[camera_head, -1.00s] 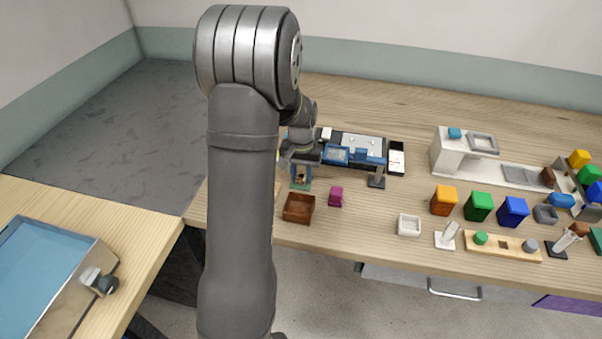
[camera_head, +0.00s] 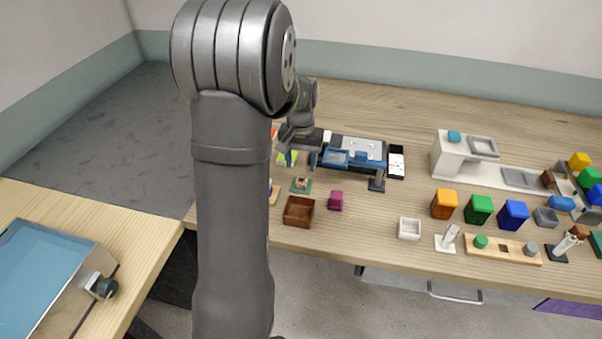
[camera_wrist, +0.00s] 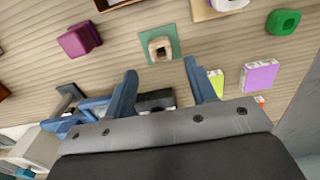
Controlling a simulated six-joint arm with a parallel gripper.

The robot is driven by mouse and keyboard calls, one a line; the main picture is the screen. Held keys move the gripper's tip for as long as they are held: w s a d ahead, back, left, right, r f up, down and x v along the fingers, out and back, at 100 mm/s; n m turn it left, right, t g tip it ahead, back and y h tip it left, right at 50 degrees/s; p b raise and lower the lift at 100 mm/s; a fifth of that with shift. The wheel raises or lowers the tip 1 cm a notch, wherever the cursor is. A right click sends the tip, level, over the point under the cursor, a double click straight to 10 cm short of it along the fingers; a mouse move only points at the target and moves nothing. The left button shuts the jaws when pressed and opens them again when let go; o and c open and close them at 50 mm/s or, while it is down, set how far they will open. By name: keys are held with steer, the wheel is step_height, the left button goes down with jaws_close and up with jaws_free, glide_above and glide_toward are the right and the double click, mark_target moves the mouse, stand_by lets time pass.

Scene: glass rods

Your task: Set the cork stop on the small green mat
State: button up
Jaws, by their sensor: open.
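The small green mat (camera_head: 301,186) lies on the wooden table behind the brown box, and it also shows in the wrist view (camera_wrist: 173,51). The cork stop (camera_head: 301,182), a small tan piece with a dark spot on top, sits on the mat; in the wrist view the cork stop (camera_wrist: 160,47) is near the mat's middle with green around it. My gripper (camera_head: 301,160) is above and behind the mat, clear of the cork. In the wrist view my gripper's blue fingers (camera_wrist: 160,80) are spread wide with nothing between them.
A brown open box (camera_head: 298,211) and a magenta block (camera_head: 336,201) stand in front of the mat. A blue and grey apparatus (camera_head: 355,152) is to the right of my gripper. A white open box (camera_head: 409,228) and several coloured bins are further right.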

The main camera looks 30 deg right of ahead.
mark_target(301, 177)
step_height(301, 177, up, 6)
steer(key=shift+f, duration=0.15)
stand_by(0.3)
step_height(301, 177, down, 12)
steer(key=shift+f, duration=0.15)
step_height(301, 177, up, 2)
steer(key=shift+r, duration=1.05)
